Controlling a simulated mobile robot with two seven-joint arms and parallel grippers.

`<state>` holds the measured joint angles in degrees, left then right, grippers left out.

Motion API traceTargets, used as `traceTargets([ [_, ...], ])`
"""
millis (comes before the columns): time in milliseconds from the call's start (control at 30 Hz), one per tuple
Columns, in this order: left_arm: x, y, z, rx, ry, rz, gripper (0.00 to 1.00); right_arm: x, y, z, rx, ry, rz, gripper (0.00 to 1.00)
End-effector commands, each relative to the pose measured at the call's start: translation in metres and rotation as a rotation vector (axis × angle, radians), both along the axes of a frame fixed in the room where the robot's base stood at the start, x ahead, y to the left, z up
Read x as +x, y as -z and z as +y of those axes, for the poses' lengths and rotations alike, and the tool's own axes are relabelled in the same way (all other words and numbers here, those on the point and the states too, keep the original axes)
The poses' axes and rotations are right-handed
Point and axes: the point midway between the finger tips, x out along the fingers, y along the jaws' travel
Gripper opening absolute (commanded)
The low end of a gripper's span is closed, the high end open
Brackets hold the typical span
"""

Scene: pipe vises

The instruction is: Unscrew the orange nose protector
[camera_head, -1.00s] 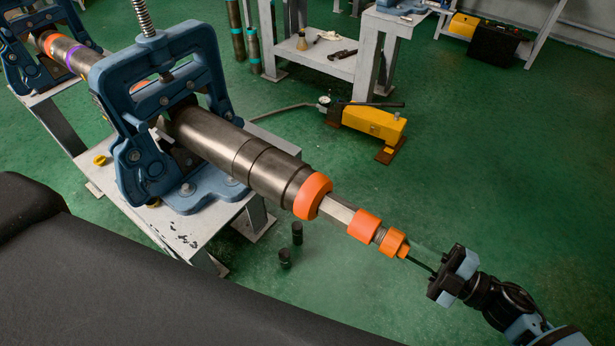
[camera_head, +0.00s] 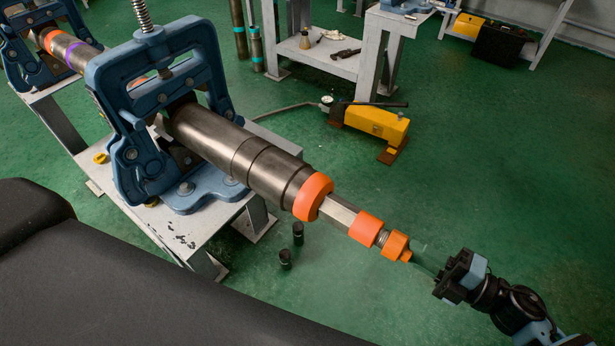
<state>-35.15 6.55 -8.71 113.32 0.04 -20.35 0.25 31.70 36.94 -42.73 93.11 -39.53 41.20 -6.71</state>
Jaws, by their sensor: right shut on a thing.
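The orange nose protector (camera_head: 396,246) is at the free right end of the long steel tool (camera_head: 262,168), which slopes down to the right from a blue pipe vise (camera_head: 133,158). A short threaded grey stretch shows between the protector and the orange ring (camera_head: 366,229) behind it. My right gripper (camera_head: 418,260) comes in from the lower right, in line with the tool. Its thin, hard-to-see fingers reach the small outer end of the protector and are shut on it. The exact contact is unclear. My left gripper is out of view.
A larger orange collar (camera_head: 313,196) sits further up the tool. The vise stands on a metal table (camera_head: 180,232). Two small black cylinders (camera_head: 298,233) stand on the green floor below. A yellow pump (camera_head: 375,122) lies behind; floor around my right gripper is clear.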

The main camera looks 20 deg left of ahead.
Motion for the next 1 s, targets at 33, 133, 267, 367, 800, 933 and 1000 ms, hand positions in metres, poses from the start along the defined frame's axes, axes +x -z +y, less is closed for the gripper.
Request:
traceTargets([
  [33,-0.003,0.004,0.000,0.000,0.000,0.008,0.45,0.000,-0.007,0.003,0.005,-0.008,-0.060,0.00],
  [133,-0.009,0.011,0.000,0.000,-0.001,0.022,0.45,0.000,-0.007,0.003,-0.031,-0.008,-0.185,0.00],
  [267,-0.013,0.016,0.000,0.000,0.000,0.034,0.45,0.000,-0.009,0.003,-0.066,-0.006,-0.301,0.00],
  [367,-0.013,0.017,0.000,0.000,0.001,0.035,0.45,0.000,-0.010,0.002,-0.077,-0.007,-0.335,0.00],
  [800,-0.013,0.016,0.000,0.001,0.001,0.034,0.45,0.000,-0.008,0.002,-0.082,-0.006,-0.332,0.41],
  [933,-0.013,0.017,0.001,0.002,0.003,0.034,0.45,0.000,-0.006,0.002,-0.085,-0.004,-0.330,0.41],
  [1000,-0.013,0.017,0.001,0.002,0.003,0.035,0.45,0.000,-0.006,0.001,-0.086,-0.004,-0.329,0.41],
])
